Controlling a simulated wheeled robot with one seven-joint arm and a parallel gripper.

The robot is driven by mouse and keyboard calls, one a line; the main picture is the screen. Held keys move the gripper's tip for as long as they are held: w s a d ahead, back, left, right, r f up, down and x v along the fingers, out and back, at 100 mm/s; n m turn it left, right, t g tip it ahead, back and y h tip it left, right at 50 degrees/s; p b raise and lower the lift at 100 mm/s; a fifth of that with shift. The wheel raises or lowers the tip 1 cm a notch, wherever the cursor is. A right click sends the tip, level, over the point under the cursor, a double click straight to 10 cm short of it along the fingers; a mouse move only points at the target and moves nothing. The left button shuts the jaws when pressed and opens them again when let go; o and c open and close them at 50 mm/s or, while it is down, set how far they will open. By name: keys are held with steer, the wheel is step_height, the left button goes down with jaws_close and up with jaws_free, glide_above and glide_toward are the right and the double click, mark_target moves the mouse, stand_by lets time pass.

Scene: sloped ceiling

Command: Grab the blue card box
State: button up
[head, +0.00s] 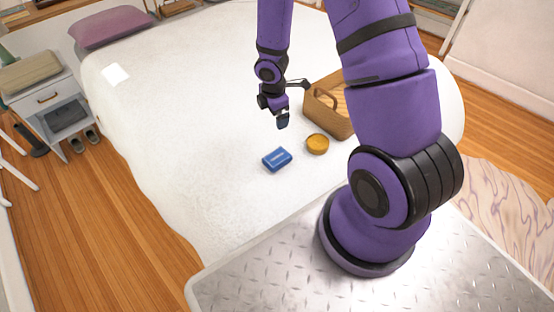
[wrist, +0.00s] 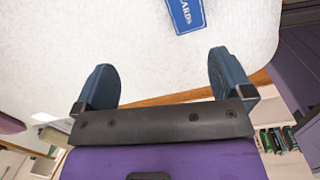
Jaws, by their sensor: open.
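The blue card box (head: 277,159) lies flat on the white bed near its front edge in the head view. In the wrist view the blue card box (wrist: 187,14) shows at the top, cut off by the frame edge, with white lettering. My gripper (head: 283,121) is above the bed, beyond the box and apart from it. In the wrist view my gripper (wrist: 165,78) has its two dark blue fingers spread wide with nothing between them.
A round orange-yellow thing (head: 317,144) sits right of the box. A brown woven basket (head: 328,113) stands behind it, close to my arm. The white bed (head: 180,100) is mostly clear to the left. A pink-purple pillow (head: 110,27) and a small white square (head: 115,74) lie farther back.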

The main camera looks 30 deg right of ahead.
mark_target(277, 157)
steer(key=shift+s+a+f+n+g+y, duration=0.15)
steer(key=shift+s+f+n, duration=0.3)
steer(key=shift+f, duration=2.75)
steer(key=shift+s+a+f+n+g+y, duration=0.15)
steer(key=shift+s+f+n, duration=0.3)
steer(key=shift+f, duration=2.75)
steer(key=shift+s+a+f+n+g+y, duration=0.1)
steer(key=shift+s+f+n+g+y, duration=0.3)
steer(key=shift+f, duration=2.8)
steer(key=shift+s, duration=0.1)
steer(key=shift+c, duration=0.2)
steer(key=c, duration=1)
